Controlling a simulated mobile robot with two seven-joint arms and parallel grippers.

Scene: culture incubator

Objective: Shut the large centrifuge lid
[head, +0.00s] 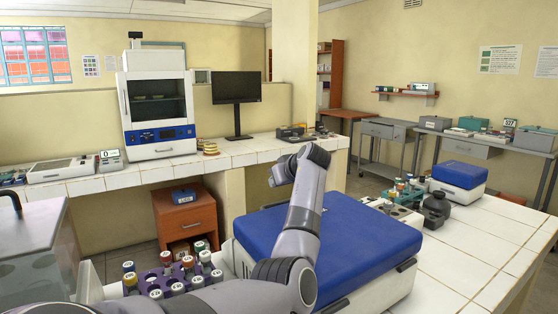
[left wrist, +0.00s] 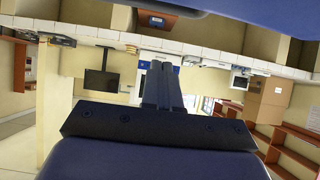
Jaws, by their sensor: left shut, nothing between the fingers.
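The large centrifuge (head: 390,285) stands on the white tiled bench at lower middle, with a pale body. Its broad blue lid (head: 360,235) lies down over the body, about level; I cannot tell whether it is fully seated. My left arm crosses in front of the lid and hides its left part. My left gripper (head: 272,180) is at the arm's far end, near the lid's back left edge, mostly hidden by the wrist. In the left wrist view its fingers (left wrist: 163,85) are together and empty. Blue surfaces show at that view's top edge. My right gripper is not in view.
A purple rack (head: 165,283) with several capped tubes stands left of the centrifuge. A smaller blue-lidded device (head: 460,174) and a dark grey device (head: 435,209) stand to the right. Clear bench (head: 465,255) lies right of the large centrifuge.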

